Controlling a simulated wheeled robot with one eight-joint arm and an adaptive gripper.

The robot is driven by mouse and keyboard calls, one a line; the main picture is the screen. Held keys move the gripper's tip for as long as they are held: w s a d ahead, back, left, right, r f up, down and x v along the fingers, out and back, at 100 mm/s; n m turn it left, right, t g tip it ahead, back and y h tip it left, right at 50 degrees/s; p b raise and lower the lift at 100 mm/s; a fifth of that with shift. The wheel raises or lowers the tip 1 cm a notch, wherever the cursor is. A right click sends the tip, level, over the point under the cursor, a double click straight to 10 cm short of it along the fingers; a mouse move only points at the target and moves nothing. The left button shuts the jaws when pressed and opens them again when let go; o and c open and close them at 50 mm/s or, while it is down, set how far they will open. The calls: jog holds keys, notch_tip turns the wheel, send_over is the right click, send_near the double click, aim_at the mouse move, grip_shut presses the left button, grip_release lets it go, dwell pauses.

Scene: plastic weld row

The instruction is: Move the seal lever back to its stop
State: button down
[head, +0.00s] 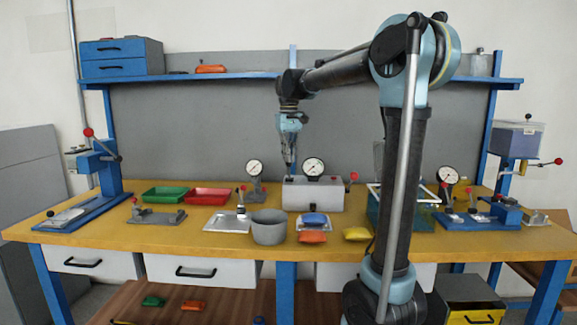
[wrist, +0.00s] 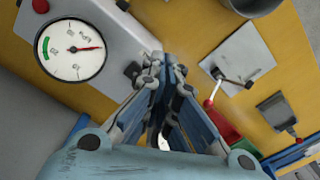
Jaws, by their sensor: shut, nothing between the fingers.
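My gripper (head: 290,162) hangs pointing down above the back of the bench, near the grey gauge box (head: 312,195). Its fingers (wrist: 166,75) are together and empty in the wrist view. Which lever is the seal lever is unclear. A small red-tipped lever (head: 241,197) stands on a metal plate (head: 222,222) left of the gripper; it also shows in the wrist view (wrist: 212,94), apart from the fingers. A red-knobbed lever (head: 352,178) stands at the gauge box's right side. The left press has a long red-knobbed lever (head: 100,143). No lever's stop can be made out.
Green (head: 165,195) and red (head: 208,196) trays stand left. A dial gauge (head: 255,169) stands beside the gripper. Another levered press (head: 530,161) stands right.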

aim_at(289, 169)
jog(key=shift+f, duration=0.15)
dwell(0.3)
jog(key=shift+f, duration=1.7)
jog(key=shift+w+r, duration=0.2)
jog(key=shift+w, duration=0.25)
jog(key=shift+w+r, duration=0.2)
jog(key=shift+w, duration=0.25)
jog(key=shift+w, duration=1)
jog(key=shift+s, duration=0.1)
